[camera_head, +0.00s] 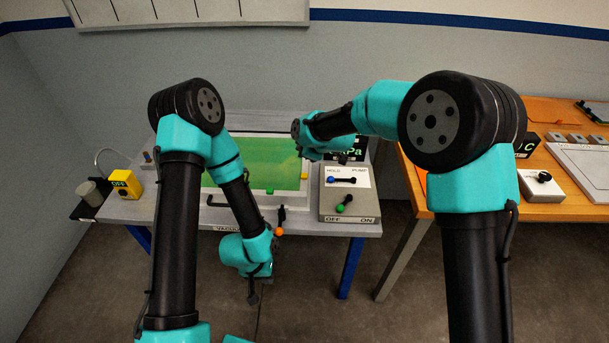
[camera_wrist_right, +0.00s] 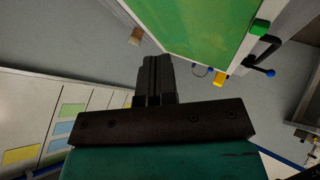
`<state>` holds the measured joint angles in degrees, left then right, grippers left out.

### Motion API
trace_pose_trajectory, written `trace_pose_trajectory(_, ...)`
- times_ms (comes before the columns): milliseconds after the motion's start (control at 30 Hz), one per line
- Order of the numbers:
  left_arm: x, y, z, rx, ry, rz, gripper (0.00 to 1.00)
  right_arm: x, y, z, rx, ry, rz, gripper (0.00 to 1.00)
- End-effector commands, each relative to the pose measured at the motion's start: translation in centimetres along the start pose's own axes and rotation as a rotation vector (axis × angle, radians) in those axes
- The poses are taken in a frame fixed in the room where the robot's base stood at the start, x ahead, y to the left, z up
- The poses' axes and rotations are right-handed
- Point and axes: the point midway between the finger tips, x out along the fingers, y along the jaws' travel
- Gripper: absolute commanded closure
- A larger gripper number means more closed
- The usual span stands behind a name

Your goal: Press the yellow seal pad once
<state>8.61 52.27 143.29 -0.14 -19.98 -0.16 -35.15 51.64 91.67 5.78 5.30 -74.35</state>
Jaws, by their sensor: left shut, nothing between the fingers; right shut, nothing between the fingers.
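My left gripper (camera_head: 253,297) is shut and empty, hanging low in front of the table's edge, apart from the pad. My right gripper (camera_wrist_right: 154,62) is shut and empty; in the head view its wrist is above the bath's right side and its fingertips are hard to make out. It is not touching the yellow piece.
A lever box (camera_head: 350,207) with blue and green knobs stands right of the bath. An orange-knobbed lever (camera_head: 279,231) is at the front edge. A yellow OFF box (camera_head: 126,183) stands at the left. An orange table (camera_head: 465,180) stands at the right.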

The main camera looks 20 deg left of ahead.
Motion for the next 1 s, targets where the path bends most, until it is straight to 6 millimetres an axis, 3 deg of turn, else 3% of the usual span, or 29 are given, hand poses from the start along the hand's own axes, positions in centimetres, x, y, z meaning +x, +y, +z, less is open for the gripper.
trace_pose_trajectory(700,0.0,0.0,0.0,0.000,0.000,0.000,1.00,4.9,-3.5,3.6,0.004,-0.001,-0.001,1.00)
trace_pose_trajectory(1000,0.0,0.0,0.0,0.000,0.000,0.000,1.00,5.8,-4.2,4.2,0.001,-0.001,0.000,1.00)
